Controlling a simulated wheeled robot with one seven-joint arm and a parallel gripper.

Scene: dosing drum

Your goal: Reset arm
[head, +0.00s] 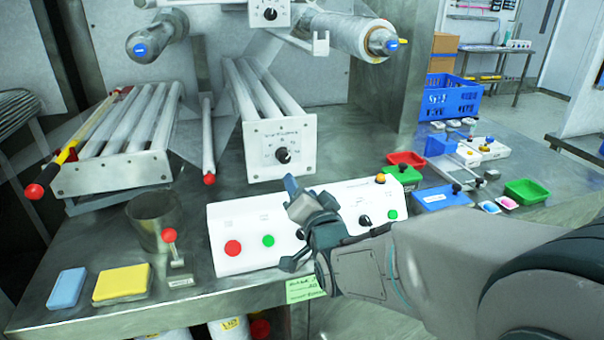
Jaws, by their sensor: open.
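My arm reaches in from the right edge in the head view. My gripper (291,226) is over the front of the white control panel (225,212), with its fingers apart and nothing seen between them. It covers the middle of the panel. The panel shows a red button (233,248) and a green button (268,240) left of my gripper, and a black knob (365,221), another green button and an orange-yellow button right of it. I cannot tell whether a finger touches the panel.
A metal cup (155,222), a red-knobbed lever (170,236), a yellow sponge (122,283) and a blue sponge (67,288) are at the left. Roller units (283,150) stand behind. Small trays (527,190) and a blue crate (450,98) are at the right. Bare metal shows at front left.

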